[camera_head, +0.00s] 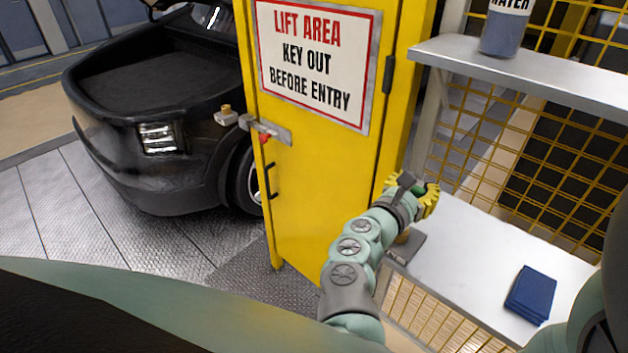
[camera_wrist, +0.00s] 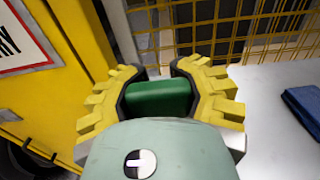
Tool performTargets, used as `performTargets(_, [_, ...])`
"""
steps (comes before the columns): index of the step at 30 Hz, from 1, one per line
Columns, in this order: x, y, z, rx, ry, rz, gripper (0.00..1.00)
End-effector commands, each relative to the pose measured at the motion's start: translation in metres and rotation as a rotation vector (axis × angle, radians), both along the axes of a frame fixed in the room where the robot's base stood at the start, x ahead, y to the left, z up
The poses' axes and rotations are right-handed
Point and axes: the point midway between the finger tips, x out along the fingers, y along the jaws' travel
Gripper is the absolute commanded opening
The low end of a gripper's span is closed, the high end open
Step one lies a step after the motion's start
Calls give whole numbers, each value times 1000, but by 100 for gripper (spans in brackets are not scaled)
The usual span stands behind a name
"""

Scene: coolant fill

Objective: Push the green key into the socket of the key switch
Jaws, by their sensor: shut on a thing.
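My gripper (camera_head: 412,188) is over the left end of the white bench, beside the yellow cabinet. Its yellow ridged fingers are shut on the green key (camera_wrist: 160,99), one finger on each side, in the wrist view. The key's far end is hidden from the wrist camera. I cannot clearly make out the key switch or its socket. A grey plate (camera_head: 415,246) with a tan round part lies at the bench's left edge, below my gripper and partly behind my arm. I cannot tell whether it belongs to the switch.
The yellow cabinet (camera_head: 320,190) with a lift-area sign stands close on the left; its hasp (camera_head: 268,130) sticks out. A blue cloth or book (camera_head: 531,294) lies on the bench (camera_head: 480,260). A shelf (camera_head: 520,70) with a bottle (camera_head: 503,30) hangs above. Yellow mesh stands behind.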

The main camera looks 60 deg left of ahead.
Motion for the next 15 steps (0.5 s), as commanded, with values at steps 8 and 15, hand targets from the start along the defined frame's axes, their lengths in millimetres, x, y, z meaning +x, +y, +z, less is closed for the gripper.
performTargets(8, [1, -1, -25, 2, -1, -2, 0])
performTargets(15, [1, -1, -37, 2, -1, -3, 0])
